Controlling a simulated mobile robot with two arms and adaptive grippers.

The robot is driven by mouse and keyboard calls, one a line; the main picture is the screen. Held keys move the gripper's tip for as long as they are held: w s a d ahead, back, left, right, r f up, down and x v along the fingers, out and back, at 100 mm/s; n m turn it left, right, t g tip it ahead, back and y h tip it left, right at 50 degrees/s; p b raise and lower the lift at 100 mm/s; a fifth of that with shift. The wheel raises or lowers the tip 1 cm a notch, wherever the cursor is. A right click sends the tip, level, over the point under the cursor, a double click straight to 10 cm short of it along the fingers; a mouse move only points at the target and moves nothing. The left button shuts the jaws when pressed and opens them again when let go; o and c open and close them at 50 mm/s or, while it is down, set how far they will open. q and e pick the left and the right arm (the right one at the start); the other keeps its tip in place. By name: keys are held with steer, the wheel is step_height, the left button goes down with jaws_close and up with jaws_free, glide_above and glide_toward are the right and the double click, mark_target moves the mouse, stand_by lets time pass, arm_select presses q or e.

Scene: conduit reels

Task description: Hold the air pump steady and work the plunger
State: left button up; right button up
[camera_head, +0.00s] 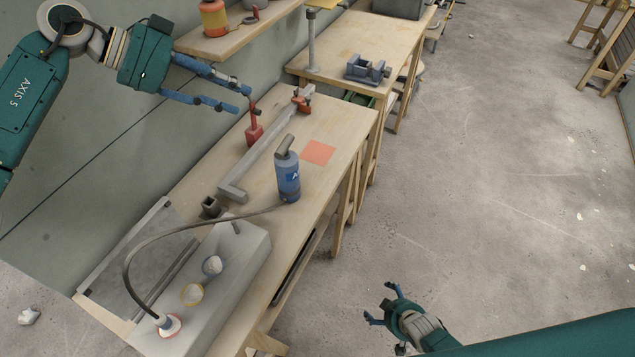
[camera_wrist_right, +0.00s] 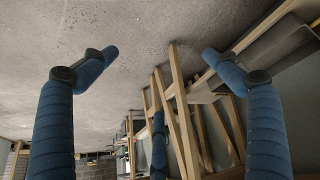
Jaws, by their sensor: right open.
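The air pump (camera_head: 288,178) is a blue cylinder standing upright on the workbench. Its grey plunger handle (camera_head: 285,146) sits at the top, close above the body. A dark hose (camera_head: 160,238) curves from the pump's base to a red and white fitting (camera_head: 168,325) on a grey block. My left gripper (camera_head: 243,99) is above the back of the bench, left of and apart from the pump, its fingers apart and empty. My right gripper (camera_head: 382,304) is open and empty over the floor, off the bench's right side. The right wrist view shows its spread blue fingers (camera_wrist_right: 158,58).
On the workbench (camera_head: 340,128) are a long grey bar (camera_head: 262,157), a red tool (camera_head: 254,131), an orange square (camera_head: 318,152) and a grey block (camera_head: 228,275). A shelf (camera_head: 238,35) hangs near the left arm. A second bench (camera_head: 340,40) with a vise stands behind. The floor at right is open.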

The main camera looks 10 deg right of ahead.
steer(key=w+a+r+n+t+y, duration=0.1)
steer(key=w+a+r+t, duration=0.15)
steer(key=w+r, duration=0.9)
steer(key=n+t+y, duration=0.2)
steer(key=n+y, duration=0.1)
steer(key=y, duration=0.3)
glide_toward(298, 175)
steer(key=x, duration=1.2)
steer(key=shift+w+a+f, duration=0.1)
steer(key=shift+w+a, duration=0.1)
steer(key=shift+w, duration=0.1)
steer(key=shift+t, duration=0.25)
steer(key=c, duration=1.6)
steer(key=shift+o, duration=0.2)
